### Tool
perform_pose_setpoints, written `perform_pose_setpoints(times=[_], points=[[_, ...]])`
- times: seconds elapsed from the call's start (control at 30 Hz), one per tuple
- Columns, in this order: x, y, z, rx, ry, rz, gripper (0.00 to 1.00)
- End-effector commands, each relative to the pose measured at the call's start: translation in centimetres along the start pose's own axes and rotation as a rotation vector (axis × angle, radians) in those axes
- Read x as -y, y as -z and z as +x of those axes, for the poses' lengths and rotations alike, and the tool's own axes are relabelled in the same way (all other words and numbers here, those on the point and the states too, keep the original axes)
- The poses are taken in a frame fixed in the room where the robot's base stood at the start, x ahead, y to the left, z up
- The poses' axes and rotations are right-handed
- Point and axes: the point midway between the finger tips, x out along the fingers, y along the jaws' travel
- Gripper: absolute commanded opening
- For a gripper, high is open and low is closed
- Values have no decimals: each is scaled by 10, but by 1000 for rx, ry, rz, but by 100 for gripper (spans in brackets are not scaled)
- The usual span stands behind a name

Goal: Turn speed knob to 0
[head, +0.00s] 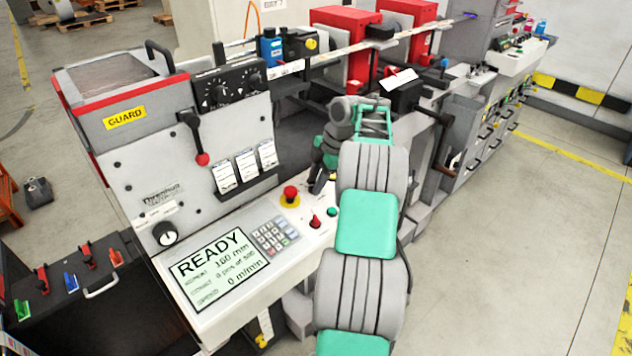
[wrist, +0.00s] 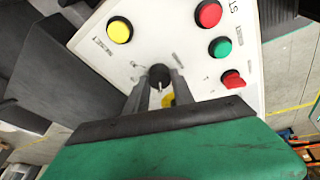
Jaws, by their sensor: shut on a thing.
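A small black knob (wrist: 159,71) on the white panel sits between the two grey fingers of my gripper (wrist: 160,84) in the wrist view. My gripper is shut on it. A pale pointer line shows on the knob, with small marks on the panel around it that are too blurred to read. I take it as the speed knob. In the head view my gripper (head: 318,184) reaches down to the console, and the knob is hidden there. The display (head: 220,268) reads READY, with 0 m/min on its bottom line.
Near the knob are a yellow button (wrist: 120,30), a red button (wrist: 208,14), a green button (wrist: 221,47) and a red switch (wrist: 233,79). A red emergency button (head: 290,194) and a keypad (head: 274,236) lie left of my gripper. A black dial (head: 166,234) is further left.

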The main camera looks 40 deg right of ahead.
Motion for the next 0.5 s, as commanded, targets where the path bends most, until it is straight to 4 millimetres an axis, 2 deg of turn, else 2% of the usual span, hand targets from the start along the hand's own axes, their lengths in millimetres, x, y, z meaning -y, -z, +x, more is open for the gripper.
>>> perform_pose_setpoints(times=[0.07, 0.1, 0.33, 0.5], points=[[0, 0, -1, 0, -1, -2, 0], [0, 0, -1, 0, -1, -2, 31], [0, 0, 0, 0, -1, 0, 50], [0, 0, 0, 0, -1, 0, 51]])
